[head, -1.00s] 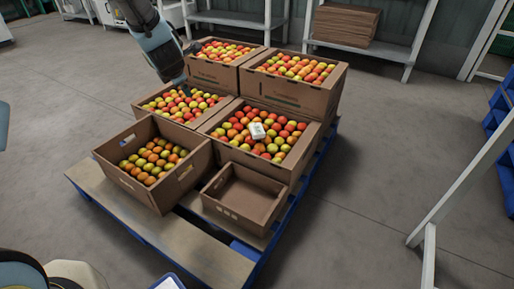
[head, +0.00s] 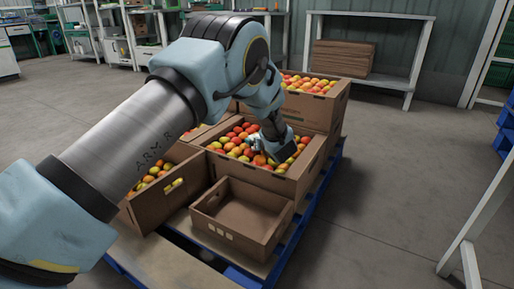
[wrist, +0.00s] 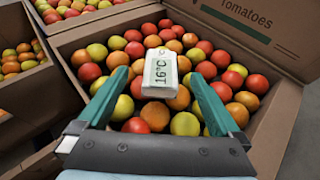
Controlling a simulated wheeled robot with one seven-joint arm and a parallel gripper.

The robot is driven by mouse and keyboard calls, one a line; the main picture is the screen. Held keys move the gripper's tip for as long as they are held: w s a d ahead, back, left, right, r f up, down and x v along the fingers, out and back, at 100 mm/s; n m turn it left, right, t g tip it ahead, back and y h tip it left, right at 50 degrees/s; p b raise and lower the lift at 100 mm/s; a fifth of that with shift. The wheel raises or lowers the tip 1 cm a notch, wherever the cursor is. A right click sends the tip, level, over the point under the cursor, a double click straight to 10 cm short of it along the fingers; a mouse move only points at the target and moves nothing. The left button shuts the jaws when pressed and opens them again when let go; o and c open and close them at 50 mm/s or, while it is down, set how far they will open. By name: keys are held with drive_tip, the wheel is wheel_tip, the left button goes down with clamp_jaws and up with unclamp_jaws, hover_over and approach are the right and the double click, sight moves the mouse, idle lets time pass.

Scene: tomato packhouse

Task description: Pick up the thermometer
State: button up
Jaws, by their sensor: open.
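The thermometer (wrist: 160,75) is a small white device with a display reading 16°C. It lies on the tomatoes in a cardboard box (wrist: 262,130) in the wrist view. My gripper (wrist: 158,90) is open, with one green finger on each side below the thermometer in the picture. The fingers do not appear to touch it, and nothing is held between them. In the head view my gripper (head: 274,145) is over the tomatoes of the middle box (head: 308,165), and the thermometer is mostly hidden behind it.
An empty cardboard box (head: 232,226) stands in front of the middle box on the blue pallet (head: 306,225). Another tomato box (head: 160,205) is at left, partly behind my arm. A taller tomato box (head: 325,105) stands behind. A white frame (head: 480,200) rises at right.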

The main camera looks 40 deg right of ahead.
drive_tip(key=shift+x, duration=0.95)
drive_tip(key=b+x, duration=0.1)
drive_tip(key=x, duration=0.1)
drive_tip(key=f+b+x, duration=0.1)
drive_tip(key=x, duration=0.2)
drive_tip(key=shift+s+r+b, duration=0.1)
drive_tip(key=shift+s+b, duration=0.15)
drive_tip(key=shift+b, duration=0.15)
drive_tip(key=shift+w+d, duration=0.15)
drive_tip(key=shift+w, duration=0.05)
drive_tip(key=shift+r, duration=0.1)
clamp_jaws()
